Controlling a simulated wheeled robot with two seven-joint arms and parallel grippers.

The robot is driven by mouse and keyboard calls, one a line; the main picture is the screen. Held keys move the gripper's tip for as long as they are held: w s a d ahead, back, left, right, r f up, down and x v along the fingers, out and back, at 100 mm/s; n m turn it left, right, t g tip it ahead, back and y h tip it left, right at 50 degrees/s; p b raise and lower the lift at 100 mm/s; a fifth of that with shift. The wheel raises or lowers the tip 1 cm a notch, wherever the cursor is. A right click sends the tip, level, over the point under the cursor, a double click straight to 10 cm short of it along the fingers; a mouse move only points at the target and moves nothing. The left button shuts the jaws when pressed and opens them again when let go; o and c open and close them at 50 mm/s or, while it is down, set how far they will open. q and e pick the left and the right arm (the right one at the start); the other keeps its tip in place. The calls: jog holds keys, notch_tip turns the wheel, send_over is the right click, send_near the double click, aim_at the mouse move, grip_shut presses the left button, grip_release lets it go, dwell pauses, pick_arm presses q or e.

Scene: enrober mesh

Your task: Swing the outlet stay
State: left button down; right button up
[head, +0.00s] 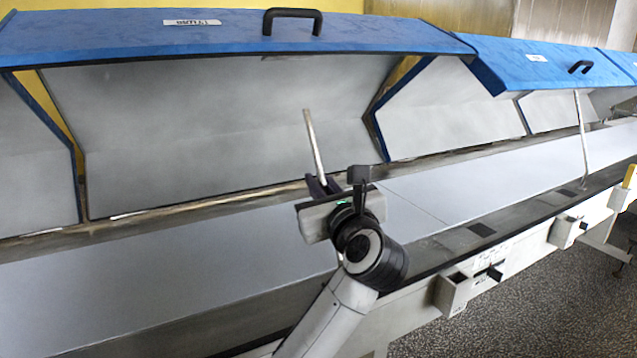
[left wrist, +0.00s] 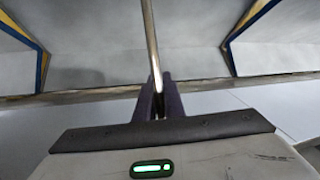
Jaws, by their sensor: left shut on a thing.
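The stay is a thin metal rod (head: 314,145) that stands up from my left gripper (head: 322,186), leaning a little to the left, its upper end free below the raised blue lid (head: 220,38). In the left wrist view the rod (left wrist: 151,40) runs up from between the two dark fingers of my left gripper (left wrist: 158,100), which are shut on it. The rod's lower end is hidden behind the gripper and wrist. My right gripper is in neither view.
A second blue lid (head: 545,65) at the right rests above its own upright rod (head: 581,125). A grey flat bed (head: 450,185) runs the length of the machine. Small boxes (head: 453,293) stick out from the front rail. The speckled floor (head: 540,310) is clear.

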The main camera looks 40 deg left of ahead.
pick_arm(q)
jog(key=shift+w, duration=0.1)
jog(key=w+d+f+m+g+p, duration=0.1)
jog(key=w+d+f+m+p, duration=0.2)
jog(key=w+m, duration=0.3)
jog(key=shift+w+d+m+h+p, duration=0.35)
jog(key=shift+w+d, duration=0.2)
jog(key=shift+w, duration=1.15)
jog(key=c, duration=1.8)
grip_release()
jog(key=shift+c, duration=0.2)
